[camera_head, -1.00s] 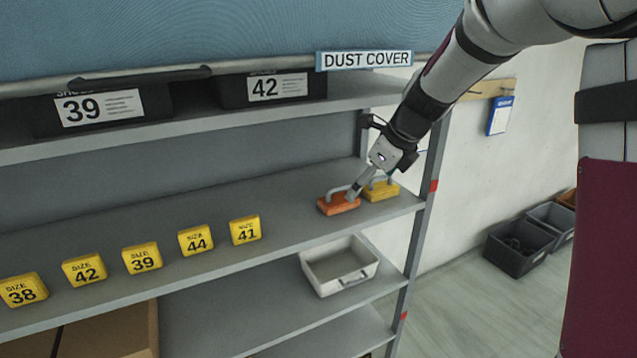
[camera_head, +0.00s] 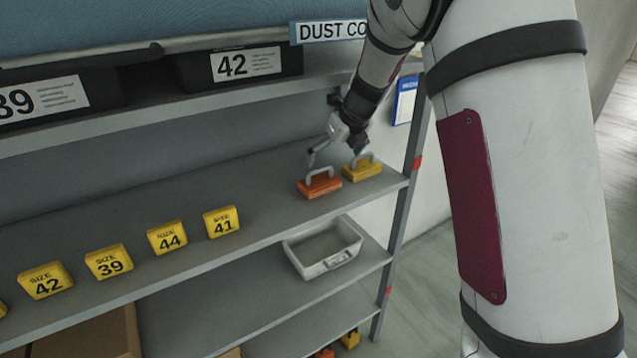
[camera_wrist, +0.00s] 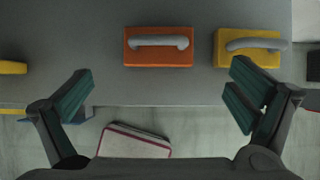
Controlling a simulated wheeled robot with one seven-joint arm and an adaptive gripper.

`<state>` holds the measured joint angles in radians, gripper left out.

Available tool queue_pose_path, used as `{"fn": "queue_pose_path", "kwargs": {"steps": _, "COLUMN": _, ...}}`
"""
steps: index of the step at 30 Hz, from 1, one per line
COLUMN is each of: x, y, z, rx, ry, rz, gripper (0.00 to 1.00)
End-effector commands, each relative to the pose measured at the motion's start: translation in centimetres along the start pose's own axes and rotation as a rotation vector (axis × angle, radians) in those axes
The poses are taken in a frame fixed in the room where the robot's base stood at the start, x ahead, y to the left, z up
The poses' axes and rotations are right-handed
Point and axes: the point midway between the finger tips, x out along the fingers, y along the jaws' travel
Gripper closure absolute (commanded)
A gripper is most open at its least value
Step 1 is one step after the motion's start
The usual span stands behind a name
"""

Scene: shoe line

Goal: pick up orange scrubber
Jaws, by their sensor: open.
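The orange scrubber (camera_head: 320,185) has a grey arched handle and sits on the middle shelf (camera_head: 265,185) near its right end. It also shows in the wrist view (camera_wrist: 158,54), lying between and beyond my open fingers. A yellow scrubber (camera_head: 362,170) with a grey handle stands just right of it; in the wrist view it (camera_wrist: 262,58) is partly cut by my right finger's side. My gripper (camera_head: 337,155) is open and empty, above and behind the two scrubbers in the head view. In the wrist view my gripper (camera_wrist: 158,100) touches neither scrubber.
Yellow size tags, such as 41 (camera_head: 222,221) and 44 (camera_head: 167,238), stand along the shelf to the left. A grey-white bin (camera_head: 325,262) sits on the shelf below. Black shoe boxes (camera_head: 240,68) line the shelf above. The right shelf post (camera_head: 394,230) is close to the scrubbers.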

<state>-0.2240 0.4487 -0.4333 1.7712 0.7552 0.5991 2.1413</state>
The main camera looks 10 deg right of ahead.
Motion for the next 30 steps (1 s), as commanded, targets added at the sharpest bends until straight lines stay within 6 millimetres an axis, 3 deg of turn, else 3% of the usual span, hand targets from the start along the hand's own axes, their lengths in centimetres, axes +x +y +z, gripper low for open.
{"fn": "queue_pose_path", "kwargs": {"steps": 3, "x": 2.6, "y": -0.1, "z": -0.1, "rx": 0.001, "ry": 0.003, "rz": 0.0, "gripper": 0.0}}
{"fn": "queue_pose_path", "kwargs": {"steps": 7, "x": 4.6, "y": -0.1, "z": -0.1, "rx": 0.0, "ry": 0.002, "rz": 0.0, "gripper": 0.0}}
{"fn": "queue_pose_path", "kwargs": {"steps": 16, "x": 6.7, "y": 0.1, "z": 0.0, "rx": 0.0, "ry": 0.002, "rz": 0.0, "gripper": 0.0}}
{"fn": "queue_pose_path", "kwargs": {"steps": 24, "x": 10.2, "y": 0.2, "z": 0.1, "rx": 0.001, "ry": 0.001, "rz": 0.0, "gripper": 0.0}}
{"fn": "queue_pose_path", "kwargs": {"steps": 30, "x": 11.1, "y": 0.2, "z": 0.2, "rx": 0.001, "ry": -0.001, "rz": -0.001, "gripper": 0.0}}
